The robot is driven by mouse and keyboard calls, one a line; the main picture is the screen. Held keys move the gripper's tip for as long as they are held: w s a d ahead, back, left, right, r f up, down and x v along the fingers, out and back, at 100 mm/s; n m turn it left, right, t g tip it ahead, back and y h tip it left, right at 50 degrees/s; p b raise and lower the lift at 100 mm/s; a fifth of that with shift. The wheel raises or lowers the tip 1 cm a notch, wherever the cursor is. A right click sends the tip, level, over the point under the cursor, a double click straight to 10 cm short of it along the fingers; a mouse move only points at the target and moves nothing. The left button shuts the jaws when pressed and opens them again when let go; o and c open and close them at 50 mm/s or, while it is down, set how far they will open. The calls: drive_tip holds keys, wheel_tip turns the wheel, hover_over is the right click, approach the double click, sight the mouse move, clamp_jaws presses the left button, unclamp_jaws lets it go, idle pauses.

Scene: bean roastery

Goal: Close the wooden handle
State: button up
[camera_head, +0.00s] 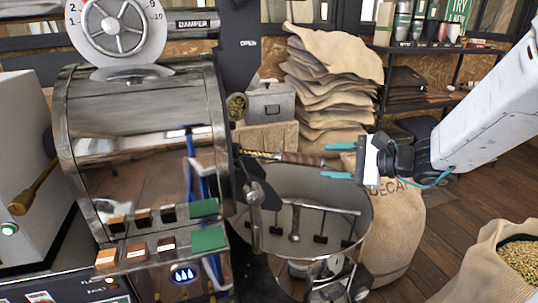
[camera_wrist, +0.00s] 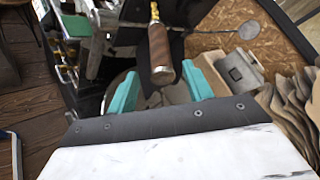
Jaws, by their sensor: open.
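The wooden handle (camera_head: 300,158) sticks out to the right from the front of the roaster drum, above the round cooling tray. It is brown with a metal ferrule, and lies roughly level. In the wrist view the handle (camera_wrist: 159,48) points toward me, with its rounded end at or just ahead of the gap between my fingers. My gripper (camera_head: 330,161) is open, with its teal fingers to the right of the handle's free end. In the wrist view my gripper (camera_wrist: 162,82) has one finger on each side of the handle's line, and shows no clear contact.
The metal roaster drum (camera_head: 140,135) fills the left. The cooling tray (camera_head: 355,200) with stirring arms lies below the handle. A decaf sack (camera_head: 398,240) stands behind it, and stacked sacks (camera_head: 325,75) are at the back. An open bean sack (camera_head: 485,268) is at lower right.

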drive_tip(key=shift+d+f, duration=0.1)
drive_tip(key=shift+d, duration=0.25)
drive_tip(key=c, duration=0.8)
drive_tip(key=shift+m+t+h, duration=0.4)
drive_tip(key=shift+m, duration=0.4)
drive_tip(key=d, duration=0.1)
drive_tip(key=w+d+f, duration=0.1)
drive_tip(key=d, duration=0.1)
drive_tip(key=d+f, duration=0.1)
drive_tip(key=d, duration=0.1)
drive_tip(key=shift+w+d+f, duration=0.15)
drive_tip(key=shift+f, duration=0.1)
clamp_jaws()
drive_tip(key=s+d+m+g+y, duration=0.2)
drive_tip(key=s+d+m+y, duration=0.15)
drive_tip(key=d, duration=0.55)
drive_tip(key=w+a+y, duration=0.1)
drive_tip(key=a, duration=0.6)
drive_tip(key=w+a+r+m+g+y, duration=0.1)
drive_tip(key=w+a, duration=0.1)
drive_tip(key=a, duration=0.4)
drive_tip(key=shift+w+a+g, duration=0.3)
drive_tip(key=shift+a, duration=0.1)
drive_tip(key=shift+w, duration=0.1)
